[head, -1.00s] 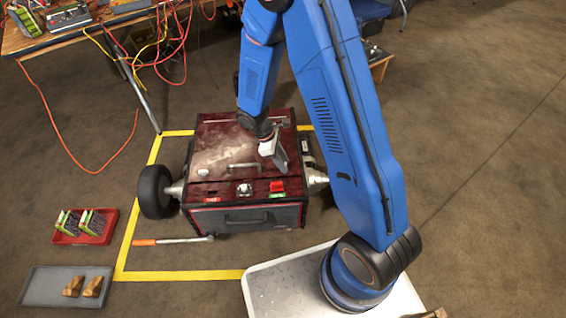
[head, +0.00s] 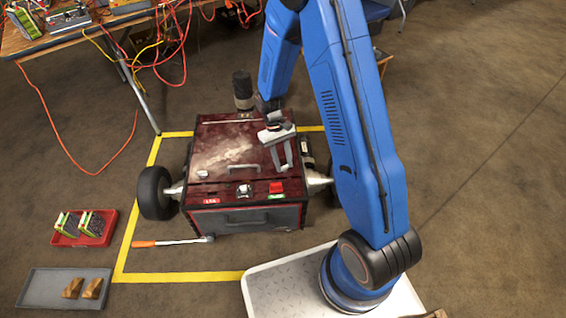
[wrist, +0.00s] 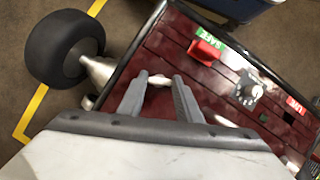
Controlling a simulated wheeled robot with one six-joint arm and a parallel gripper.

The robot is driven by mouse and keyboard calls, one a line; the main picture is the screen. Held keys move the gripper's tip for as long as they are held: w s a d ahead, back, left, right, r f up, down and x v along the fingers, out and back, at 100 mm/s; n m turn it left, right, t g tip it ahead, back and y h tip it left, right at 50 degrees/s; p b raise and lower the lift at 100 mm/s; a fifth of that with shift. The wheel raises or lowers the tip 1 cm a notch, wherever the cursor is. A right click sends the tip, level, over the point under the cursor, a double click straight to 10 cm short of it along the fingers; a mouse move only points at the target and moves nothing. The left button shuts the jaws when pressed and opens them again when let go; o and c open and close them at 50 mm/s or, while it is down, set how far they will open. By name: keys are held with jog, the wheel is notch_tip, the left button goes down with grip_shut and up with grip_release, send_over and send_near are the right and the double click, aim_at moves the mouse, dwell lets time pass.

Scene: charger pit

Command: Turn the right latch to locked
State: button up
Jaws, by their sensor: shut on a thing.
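The dark red box (head: 225,145) stands on the floor between two wheels. The right latch (wrist: 158,80), a small pale metal piece, shows in the wrist view between my fingertips, on the lid's edge near one wheel. In the head view my gripper (head: 282,160) covers it, so I cannot read its angle there. My gripper (wrist: 157,88) is shut on the latch, one finger on each side. The left latch (head: 203,173), a small pale knob, sits at the lid's front left, apart from my gripper.
A lid handle (head: 243,168) lies between the latches. A red switch (head: 276,186) and a dial (head: 244,190) sit on the front strip. A wrench with an orange grip (head: 170,241), a red tray (head: 108,236) and a grey tray (head: 38,286) lie on the floor at left.

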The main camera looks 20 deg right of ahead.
jog(key=m+y, duration=0.1)
jog(key=m, duration=0.3)
jog(key=shift+d+m+y, duration=0.15)
jog(key=shift+m+y, duration=0.25)
dwell(0.4)
jog(key=o, duration=1)
jog(key=shift+o, duration=0.2)
jog(key=shift+r, duration=0.1)
jog(key=v, duration=1.7)
jog(key=shift+d, duration=0.2)
